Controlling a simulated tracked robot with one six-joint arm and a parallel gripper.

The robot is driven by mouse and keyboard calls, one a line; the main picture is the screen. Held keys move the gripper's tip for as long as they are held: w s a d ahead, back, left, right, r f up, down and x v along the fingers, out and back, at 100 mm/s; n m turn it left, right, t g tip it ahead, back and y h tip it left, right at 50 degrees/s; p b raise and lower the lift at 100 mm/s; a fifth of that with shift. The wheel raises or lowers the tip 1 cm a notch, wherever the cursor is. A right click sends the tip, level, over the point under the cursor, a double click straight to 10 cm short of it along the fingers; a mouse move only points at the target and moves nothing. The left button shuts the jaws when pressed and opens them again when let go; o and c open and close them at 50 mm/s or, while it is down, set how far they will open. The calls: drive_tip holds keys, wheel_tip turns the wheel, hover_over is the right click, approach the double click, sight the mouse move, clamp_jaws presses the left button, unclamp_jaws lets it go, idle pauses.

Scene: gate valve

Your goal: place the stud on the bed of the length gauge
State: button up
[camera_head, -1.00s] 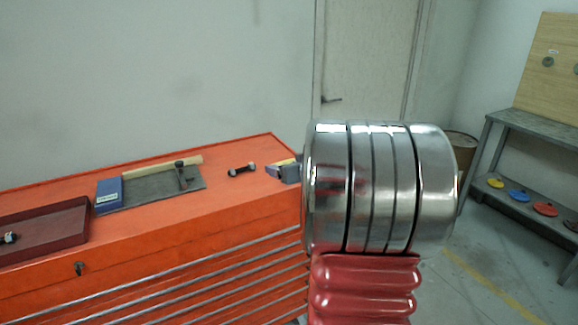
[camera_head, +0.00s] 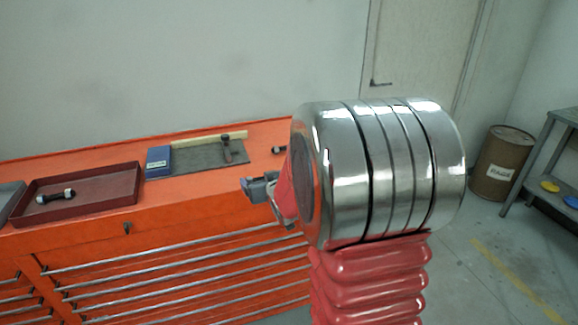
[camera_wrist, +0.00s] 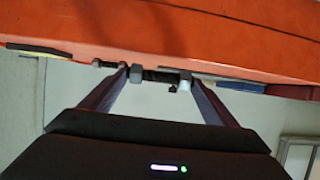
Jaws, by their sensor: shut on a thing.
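The length gauge (camera_head: 190,160) lies on the orange chest in the head view: a grey bed with a blue block (camera_head: 158,161) at its left end and a pale strip along its back. A small dark piece (camera_head: 226,148) stands at its right part. My gripper (camera_head: 262,187) is right of and in front of the gauge, partly hidden by my arm. In the wrist view, my gripper (camera_wrist: 156,75) is shut on a stud (camera_wrist: 160,76), a dark rod with grey nuts, lying across between the fingertips. The gauge bed looks clear left of the dark piece.
A dark red tray (camera_head: 117,196) at the left of the orange chest (camera_head: 190,205) holds another stud (camera_head: 55,196). A dark piece (camera_head: 280,149) shows at the chest's back, partly hidden by my arm. A brown drum (camera_head: 502,165) stands at the right.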

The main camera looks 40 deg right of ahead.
drive_tip(key=w+a+f+n+y, duration=0.1)
drive_tip(key=a+f, duration=0.1)
drive_tip(key=a, duration=1)
drive_tip(key=a+f+n+y, duration=0.2)
drive_tip(key=a, duration=0.9)
drive_tip(key=shift+w+a+f+t+y, duration=0.3)
drive_tip(key=shift+w+a+f+t, duration=0.05)
drive_tip(key=shift+t, duration=0.05)
